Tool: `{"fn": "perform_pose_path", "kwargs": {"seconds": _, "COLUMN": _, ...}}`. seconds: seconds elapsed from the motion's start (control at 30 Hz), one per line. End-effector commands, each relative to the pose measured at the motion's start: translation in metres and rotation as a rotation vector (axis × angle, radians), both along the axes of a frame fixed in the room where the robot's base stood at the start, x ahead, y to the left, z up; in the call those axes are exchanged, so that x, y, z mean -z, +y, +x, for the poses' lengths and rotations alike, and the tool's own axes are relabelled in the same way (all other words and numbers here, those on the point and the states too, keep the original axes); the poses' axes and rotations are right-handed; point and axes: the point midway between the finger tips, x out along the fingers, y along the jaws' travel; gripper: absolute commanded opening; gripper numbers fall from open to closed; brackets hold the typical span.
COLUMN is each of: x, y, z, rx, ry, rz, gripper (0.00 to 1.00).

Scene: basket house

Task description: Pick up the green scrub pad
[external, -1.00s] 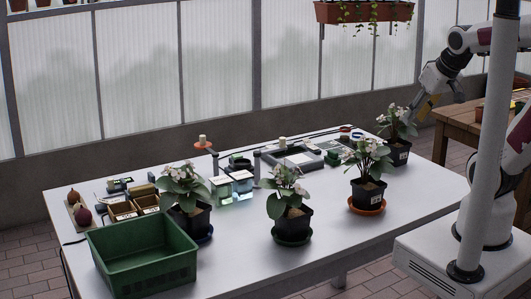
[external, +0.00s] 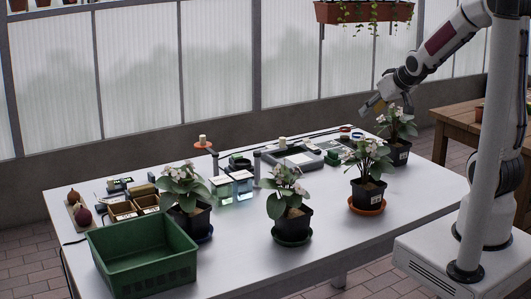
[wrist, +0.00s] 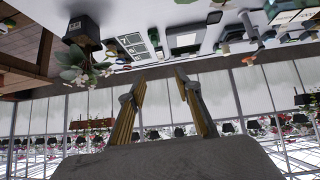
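A small dark green block (external: 333,157), which may be the green scrub pad, lies on the white table by the right end of the grey tray. Another dark green item (external: 239,161) lies further left behind the glass jars; I cannot tell for sure which is the pad. My gripper (external: 368,106) is in the air above the table's far right part, beside the rear potted plant. In the wrist view its two yellowish fingers (wrist: 159,77) are apart with nothing between them. The wrist picture is upside down and shows the table along its top.
Potted flowering plants stand along the right and front, including a rear one (external: 398,128) and one on an orange saucer (external: 367,207). A green crate (external: 145,262) is front left. The grey tray (external: 292,160) is at the back. The front right table is clear.

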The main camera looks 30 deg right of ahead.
Motion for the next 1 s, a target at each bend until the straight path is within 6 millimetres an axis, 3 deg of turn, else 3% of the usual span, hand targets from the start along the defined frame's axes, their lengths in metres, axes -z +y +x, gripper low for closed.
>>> {"fn": "perform_pose_path", "kwargs": {"seconds": 0.5, "x": 0.055, "y": -0.013, "z": 0.08, "rx": -0.012, "ry": -0.129, "rz": -0.002, "gripper": 0.33}}
{"fn": "perform_pose_path", "kwargs": {"seconds": 1.0, "x": 0.12, "y": -0.022, "z": 0.131, "rx": -0.027, "ry": -0.257, "rz": 0.011, "gripper": 0.33}}
